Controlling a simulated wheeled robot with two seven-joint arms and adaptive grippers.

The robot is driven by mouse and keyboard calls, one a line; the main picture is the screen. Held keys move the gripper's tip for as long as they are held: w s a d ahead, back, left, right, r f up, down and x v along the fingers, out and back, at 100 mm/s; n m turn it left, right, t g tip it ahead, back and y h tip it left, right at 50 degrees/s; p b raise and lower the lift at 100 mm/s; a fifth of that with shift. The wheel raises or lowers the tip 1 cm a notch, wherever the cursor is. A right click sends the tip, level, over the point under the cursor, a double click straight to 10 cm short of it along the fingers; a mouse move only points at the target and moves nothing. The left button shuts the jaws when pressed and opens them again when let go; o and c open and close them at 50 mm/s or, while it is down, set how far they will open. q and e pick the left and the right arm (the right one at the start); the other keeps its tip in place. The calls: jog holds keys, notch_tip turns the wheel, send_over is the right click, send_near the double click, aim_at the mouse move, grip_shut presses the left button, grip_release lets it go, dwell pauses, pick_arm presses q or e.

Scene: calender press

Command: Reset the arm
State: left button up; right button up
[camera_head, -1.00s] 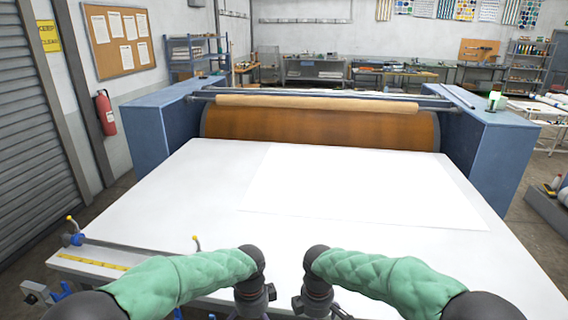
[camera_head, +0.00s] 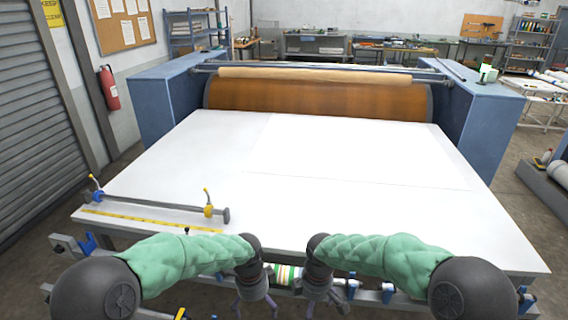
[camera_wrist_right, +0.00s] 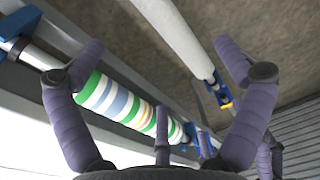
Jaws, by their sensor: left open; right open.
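Both my arms, in green quilted sleeves, reach in from the bottom of the head view and bend inward at the table's front edge. My left gripper (camera_head: 252,307) points down with its purple fingers spread, and it looks empty. My right gripper (camera_head: 326,304) hangs just beside it, apart from it, also open. In the right wrist view the fingers of the right gripper (camera_wrist_right: 160,62) are wide apart with nothing between their tips. A striped roll (camera_wrist_right: 130,107) lies beyond them on a rail; it also shows between the grippers in the head view (camera_head: 287,274).
The white press table (camera_head: 190,160) carries a white sheet (camera_head: 370,150). Behind it stands the orange-brown drum (camera_head: 310,97) between blue housings (camera_head: 175,105). A white roll (camera_wrist_right: 178,35) is beside the striped one.

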jog(key=s+f+m+y, duration=0.1)
jog(key=s+f+m, duration=0.25)
jog(key=f, duration=0.35)
jog(key=s+f+m+y, duration=0.1)
jog(key=s+f+m, duration=0.25)
jog(key=f, duration=0.35)
pick_arm(q)
jog(key=s+a+f+n+h, duration=0.2)
jog(key=s+f+n+h, duration=0.1)
jog(key=s+f+n, duration=1.7)
notch_tip(320, 180, down, 4)
jog(key=shift+s+f+n+t, duration=0.2)
jog(key=shift+s+n+t, duration=0.1)
pick_arm(e)
jog(key=s+d+f+m+y, duration=0.1)
jog(key=s+d+f+m, duration=0.1)
jog(key=s+f+m, duration=0.8)
jog(key=s, duration=0.3)
jog(key=shift+s+f+t, duration=0.2)
jog(key=shift+s+t, duration=0.05)
jog(key=shift+t, duration=0.05)
jog(key=shift+d, duration=0.1)
